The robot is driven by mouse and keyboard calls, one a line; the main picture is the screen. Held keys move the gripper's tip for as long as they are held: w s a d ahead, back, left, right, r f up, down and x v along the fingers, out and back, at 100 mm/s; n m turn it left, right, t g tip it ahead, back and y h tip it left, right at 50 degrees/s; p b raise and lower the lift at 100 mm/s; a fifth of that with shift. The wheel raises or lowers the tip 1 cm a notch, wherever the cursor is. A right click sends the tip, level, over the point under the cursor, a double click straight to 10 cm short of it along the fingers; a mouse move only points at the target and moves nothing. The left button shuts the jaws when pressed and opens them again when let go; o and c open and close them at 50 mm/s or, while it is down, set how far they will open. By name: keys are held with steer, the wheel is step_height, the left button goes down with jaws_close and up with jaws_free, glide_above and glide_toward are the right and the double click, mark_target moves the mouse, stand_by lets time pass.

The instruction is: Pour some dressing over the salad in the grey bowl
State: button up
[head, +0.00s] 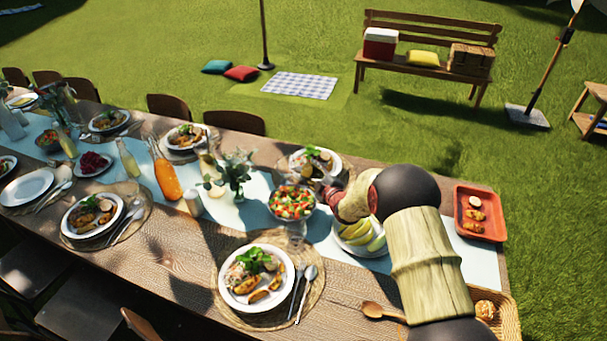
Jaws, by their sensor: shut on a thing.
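The salad bowl (292,216) stands near the middle of the table, heaped with chopped red and green salad; its rim looks greyish. My gripper (323,180) is just right of and behind the bowl, low over the table near a filled plate. It is small in view and partly hidden by my own wrist. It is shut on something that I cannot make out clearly. A bottle of pale yellow liquid (128,160) stands upright at the left; I cannot tell whether it is dressing.
An orange bottle (165,175) and a vase of greenery (236,176) stand left of the bowl. A plate of yellow-green slices (362,240) lies under my arm. A red tray (480,228) is at right. Filled plates, such as the front one (254,278), surround the bowl.

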steer(key=shift+w+d+f+n+t+b, duration=0.2)
steer(key=shift+d+f+n+t+b, duration=0.15)
steer(key=shift+n+b, duration=0.6)
steer(key=n+b, duration=0.1)
steer(key=n+t+b, duration=0.1)
steer(key=b, duration=0.1)
steer(key=shift+w+d+f, duration=0.4)
steer(key=n+b, duration=0.1)
steer(key=b, duration=0.1)
steer(key=r+n+t+b, duration=0.1)
steer(key=n+b, duration=0.1)
steer(key=r+n+b, duration=0.1)
steer(key=b, duration=0.1)
steer(key=shift+s+a+r+b, duration=0.15)
steer(key=shift+a+r+b, duration=0.1)
steer(key=shift+b, duration=0.1)
steer(key=shift+s+r+n+t+y, duration=0.1)
steer(key=shift+r+n+t+y, duration=0.5)
steer(key=shift+n, duration=0.65)
steer(key=shift+r, duration=0.1)
